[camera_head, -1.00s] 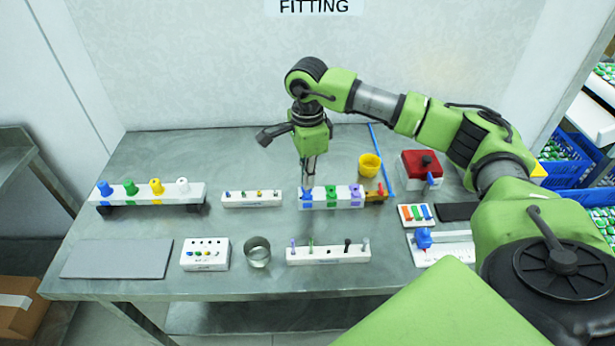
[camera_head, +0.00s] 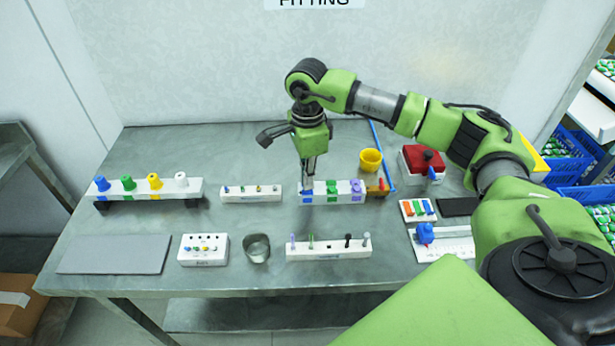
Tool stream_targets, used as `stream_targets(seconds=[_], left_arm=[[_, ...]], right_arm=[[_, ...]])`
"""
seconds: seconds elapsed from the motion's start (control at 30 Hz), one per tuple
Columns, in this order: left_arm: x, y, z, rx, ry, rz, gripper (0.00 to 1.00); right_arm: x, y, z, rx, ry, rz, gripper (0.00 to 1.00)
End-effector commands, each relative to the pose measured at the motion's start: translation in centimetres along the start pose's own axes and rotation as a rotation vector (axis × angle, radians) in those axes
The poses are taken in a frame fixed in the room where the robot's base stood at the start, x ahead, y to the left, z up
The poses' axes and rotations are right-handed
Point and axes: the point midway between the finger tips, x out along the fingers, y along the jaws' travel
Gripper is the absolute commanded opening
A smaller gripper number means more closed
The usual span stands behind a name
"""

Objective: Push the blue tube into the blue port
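The port block (camera_head: 345,197) is a white bar near the middle of the table with blue, green and purple ports on top. The blue port (camera_head: 307,197) is at its left end. My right gripper (camera_head: 308,178) points down directly over the blue port, its fingertips close to it. The fingers look close together, but whether they hold anything is too small to tell. A long thin blue tube (camera_head: 377,145) lies on the table behind and to the right of the block. Whether its near end joins anything is unclear. My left gripper is out of view.
A yellow cup (camera_head: 370,160) and a red-topped box (camera_head: 422,160) stand right of the block. A white rack with coloured caps (camera_head: 150,192) is at left. The table's back left is clear.

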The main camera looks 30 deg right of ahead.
Motion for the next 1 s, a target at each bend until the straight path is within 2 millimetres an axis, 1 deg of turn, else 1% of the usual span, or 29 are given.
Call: stream_targets(seconds=[0.03, 0.1, 0.37, 0.47, 0.57, 0.8, 0.9, 1.0], left_arm=[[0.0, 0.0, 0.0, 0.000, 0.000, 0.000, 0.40], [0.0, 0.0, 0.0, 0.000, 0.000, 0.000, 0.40], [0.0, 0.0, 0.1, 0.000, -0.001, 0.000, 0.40], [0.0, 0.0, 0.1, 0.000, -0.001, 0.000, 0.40], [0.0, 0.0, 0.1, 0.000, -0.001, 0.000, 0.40], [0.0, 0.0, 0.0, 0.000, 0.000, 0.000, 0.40], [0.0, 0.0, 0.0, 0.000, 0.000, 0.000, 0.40], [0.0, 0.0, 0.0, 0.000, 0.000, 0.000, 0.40]], right_arm=[[0.1, 0.0, 0.0, 0.000, 0.001, 0.001, 0.10], [0.1, 0.0, 0.0, 0.000, 0.001, 0.001, 0.24], [0.0, 0.0, 0.0, 0.000, 0.001, 0.001, 0.24], [-0.5, 0.0, 0.0, 0.000, 0.000, 0.000, 0.24], [-1.8, -0.1, 0.0, 0.000, 0.000, -0.003, 0.24], [-7.0, -0.1, 0.1, -0.001, -0.001, -0.003, 0.24], [-8.9, -0.1, 0.1, -0.001, -0.001, -0.003, 0.24], [-10.4, -0.1, 0.1, 0.000, -0.001, -0.002, 0.24]])
